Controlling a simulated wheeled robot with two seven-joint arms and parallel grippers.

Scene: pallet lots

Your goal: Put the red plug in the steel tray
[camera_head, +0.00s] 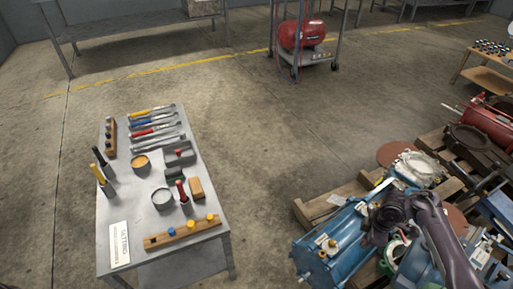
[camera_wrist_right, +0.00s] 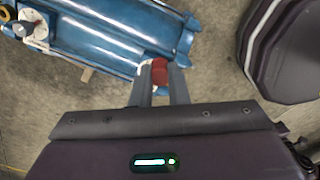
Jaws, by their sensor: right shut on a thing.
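A small red thing, which looks like the red plug (camera_wrist_right: 159,72), is pinched between the fingertips of my right gripper (camera_wrist_right: 160,82) in the right wrist view. Only part of it shows there. In the head view my right gripper (camera_head: 374,236) hangs over the blue machine at the lower right, and the plug cannot be made out. A round, shallow steel dish (camera_head: 162,207), perhaps the steel tray, stands on the grey table at the left, far from the gripper. It looks empty. My left gripper is not in view.
The blue machine (camera_head: 322,252) lies on a pallet. Open floor separates table and pallet.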

